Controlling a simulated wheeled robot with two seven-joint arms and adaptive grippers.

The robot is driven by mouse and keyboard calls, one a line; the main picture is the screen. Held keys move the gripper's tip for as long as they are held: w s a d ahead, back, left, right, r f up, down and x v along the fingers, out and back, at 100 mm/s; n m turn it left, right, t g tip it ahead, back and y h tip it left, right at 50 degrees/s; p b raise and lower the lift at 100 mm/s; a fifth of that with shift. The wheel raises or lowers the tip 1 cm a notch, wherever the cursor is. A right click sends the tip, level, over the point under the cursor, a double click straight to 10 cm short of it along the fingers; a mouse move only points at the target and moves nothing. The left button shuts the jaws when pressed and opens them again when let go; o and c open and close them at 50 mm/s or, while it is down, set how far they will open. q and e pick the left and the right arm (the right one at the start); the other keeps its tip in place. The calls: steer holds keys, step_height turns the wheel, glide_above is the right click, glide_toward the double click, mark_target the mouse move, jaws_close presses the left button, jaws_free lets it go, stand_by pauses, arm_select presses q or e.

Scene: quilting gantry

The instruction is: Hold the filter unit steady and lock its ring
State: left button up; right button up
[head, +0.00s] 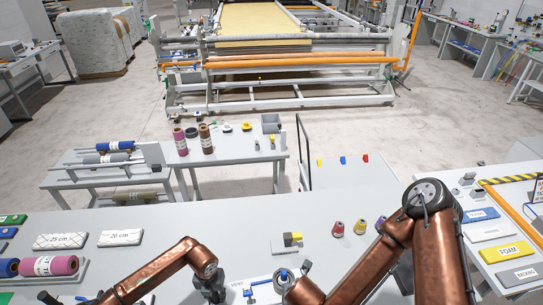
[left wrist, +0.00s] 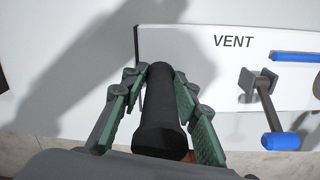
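In the left wrist view a black cylinder (left wrist: 160,112), perhaps the filter unit or its grip, stands between the two green-padded fingers of my left gripper (left wrist: 160,80). The fingertips lie close along both sides; whether they press on it is unclear. Behind it is a white board (left wrist: 190,42) marked VENT, carrying a grey lever with a blue end (left wrist: 281,140) and a blue bar (left wrist: 295,56). In the head view my left gripper (head: 210,289) is low over the table, beside the board (head: 259,292). No locking ring can be made out.
My right arm's copper links cover much of the table's right part. A side table with labelled boards, including FOAM (head: 506,252), stands at right.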

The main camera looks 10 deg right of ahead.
arm_select(q)
steer(key=shift+o, duration=1.1)
steer(key=shift+w, duration=0.1)
steer(key=shift+r, duration=0.1)
